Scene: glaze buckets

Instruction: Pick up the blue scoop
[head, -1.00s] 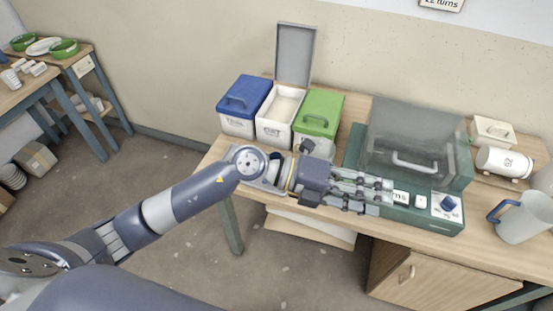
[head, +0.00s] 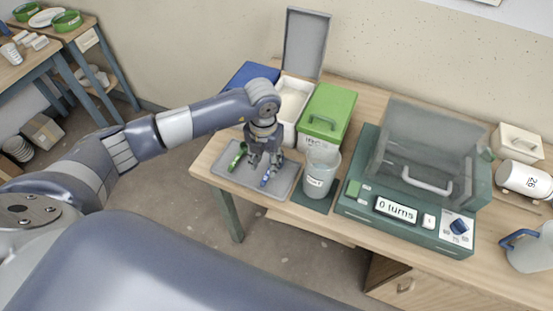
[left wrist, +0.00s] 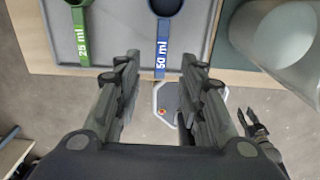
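The blue scoop (head: 265,180) lies on a grey tray (head: 222,168) at the table's front left. In the left wrist view its handle (left wrist: 162,45), marked "50 ml", points toward my fingers. My left gripper (head: 265,164) points down over the tray, close to the blue scoop and partly hiding it. In the left wrist view its two fingers (left wrist: 157,80) are apart, with the handle's end seen between their tips; nothing is gripped. What looks like my right gripper (left wrist: 250,120) shows small at the right of that view; its opening is unclear.
A green scoop (head: 238,157), marked "25 ml", lies left on the same tray. A cup (head: 320,174) stands right of the tray. Behind are a blue-lidded bucket (head: 250,75), an open white bucket (head: 290,104) and a green-lidded bucket (head: 327,112). A green machine (head: 440,232) stands right.

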